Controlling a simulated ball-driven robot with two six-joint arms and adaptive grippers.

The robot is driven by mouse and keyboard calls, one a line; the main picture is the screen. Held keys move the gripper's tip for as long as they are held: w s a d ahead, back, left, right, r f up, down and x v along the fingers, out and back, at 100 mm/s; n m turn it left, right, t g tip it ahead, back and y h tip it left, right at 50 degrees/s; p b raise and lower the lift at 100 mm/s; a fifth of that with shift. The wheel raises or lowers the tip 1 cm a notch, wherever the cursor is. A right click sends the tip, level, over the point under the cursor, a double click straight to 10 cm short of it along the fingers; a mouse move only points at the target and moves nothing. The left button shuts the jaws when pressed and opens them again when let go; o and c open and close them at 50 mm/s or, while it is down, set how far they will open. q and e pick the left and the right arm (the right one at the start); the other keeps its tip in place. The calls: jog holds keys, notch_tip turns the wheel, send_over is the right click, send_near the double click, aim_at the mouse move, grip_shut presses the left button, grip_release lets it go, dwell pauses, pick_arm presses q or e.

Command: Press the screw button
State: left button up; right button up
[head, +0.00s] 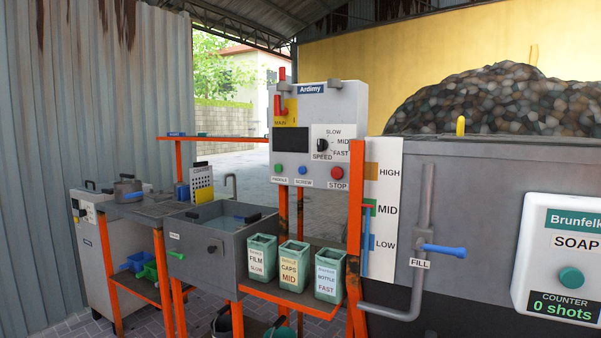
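The screw button (302,170) is a small blue round button on the grey control panel (352,108) headed "Ardimy". The label "SCREW" is beneath it. A green button (278,169) labelled "PROFILE" is to its left, and a larger red STOP button (337,173) is to its right. Nothing covers the screw button. Whether it is pressed in cannot be told. Neither of my grippers shows in the head view.
Three green bins (294,265) stand on an orange-framed shelf below the panel. A grey water tank (205,250) is at left. A large grey tank with a blue-handled FILL valve (443,250) and a soap dispenser (533,230) occupy the right.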

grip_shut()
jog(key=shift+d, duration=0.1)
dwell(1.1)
